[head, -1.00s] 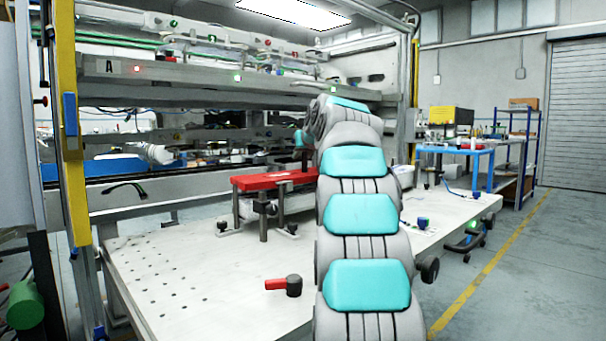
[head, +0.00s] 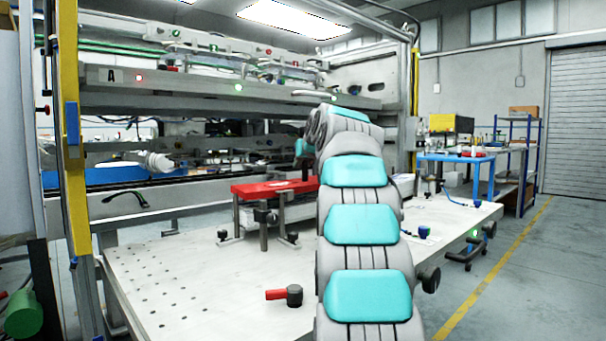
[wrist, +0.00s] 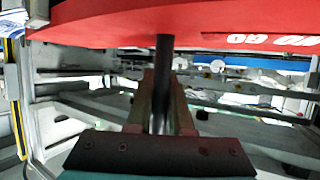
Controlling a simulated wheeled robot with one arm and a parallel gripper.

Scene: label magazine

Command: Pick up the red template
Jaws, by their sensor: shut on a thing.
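The red template (head: 270,188) is a flat red board on a grey stand with dark legs on the white table, left of my arm in the head view. Its right end is hidden behind my arm. In the wrist view the red template (wrist: 120,22) spans the top of the picture, with part of some white lettering on its edge. A dark upright post (wrist: 163,65) comes down from under it. My gripper (wrist: 161,90) is below the board, its fingers closed around this post.
The white worktable (head: 180,275) has a clear, perforated left part. A red-handled clamp (head: 292,295) stands near its front edge. The grey machine frame (head: 200,95) rises behind. A blue bench (head: 455,158) stands at the right, beyond open floor.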

